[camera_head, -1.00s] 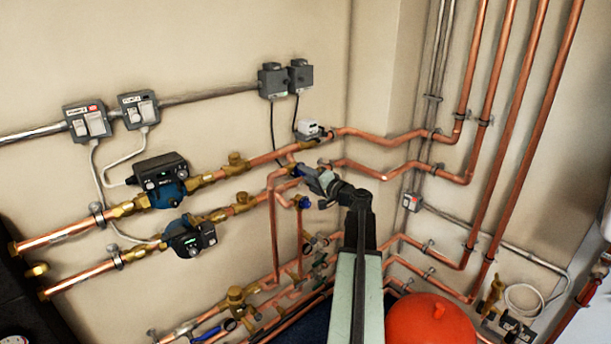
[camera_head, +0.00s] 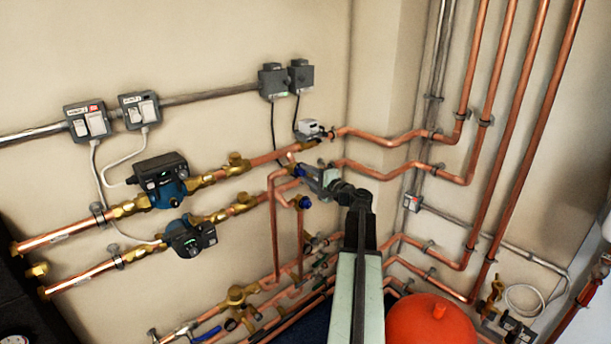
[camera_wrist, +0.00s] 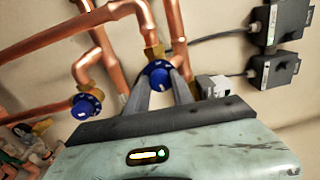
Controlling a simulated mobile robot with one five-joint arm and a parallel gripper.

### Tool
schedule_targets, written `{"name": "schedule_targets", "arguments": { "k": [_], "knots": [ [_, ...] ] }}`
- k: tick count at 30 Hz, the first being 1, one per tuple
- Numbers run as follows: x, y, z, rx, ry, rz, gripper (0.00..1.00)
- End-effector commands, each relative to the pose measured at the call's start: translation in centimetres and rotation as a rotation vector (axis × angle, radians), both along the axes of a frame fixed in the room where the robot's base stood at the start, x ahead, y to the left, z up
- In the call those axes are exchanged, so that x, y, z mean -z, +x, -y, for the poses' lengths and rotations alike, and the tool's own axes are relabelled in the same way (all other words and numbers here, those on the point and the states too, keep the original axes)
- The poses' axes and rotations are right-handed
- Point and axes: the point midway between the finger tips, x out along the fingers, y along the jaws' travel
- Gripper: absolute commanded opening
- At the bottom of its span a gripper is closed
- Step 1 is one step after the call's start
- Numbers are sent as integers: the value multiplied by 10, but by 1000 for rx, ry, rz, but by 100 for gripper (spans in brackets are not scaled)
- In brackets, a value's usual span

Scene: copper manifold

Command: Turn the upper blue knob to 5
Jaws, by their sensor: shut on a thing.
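The upper blue knob (camera_wrist: 157,73) sits on a brass valve at the end of a copper pipe in the wrist view. My gripper (camera_wrist: 165,84) is at this knob, its two grey fingers on either side of it and shut on it. In the head view my gripper (camera_head: 312,178) reaches the knob on the wall pipes and mostly hides it. The lower blue knob (camera_wrist: 86,106) is to the left in the wrist view, clear of the fingers; it also shows in the head view (camera_head: 304,202). I cannot read the scale marks on the upper knob.
Copper pipes (camera_head: 275,225) run close around my gripper. A white-grey actuator (camera_head: 311,129) sits just above it. Two pumps (camera_head: 160,180) are to the left. A red tank (camera_head: 430,325) stands below right of my arm.

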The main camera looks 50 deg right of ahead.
Motion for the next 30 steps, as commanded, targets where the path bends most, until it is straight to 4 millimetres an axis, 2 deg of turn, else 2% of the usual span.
{"name": "schedule_targets", "arguments": {
  "k": [9, 10, 12, 22, 30],
  "knots": [
    [-2, 1, 1, 2, 5, 5, 0],
    [-2, 1, 1, 2, 4, 5, 37],
    [-2, 1, 1, 2, 4, 4, 50],
    [0, -4, 0, 2, 1, 2, 50],
    [-1, -54, -4, 4, 1, 2, 50]
  ]
}}
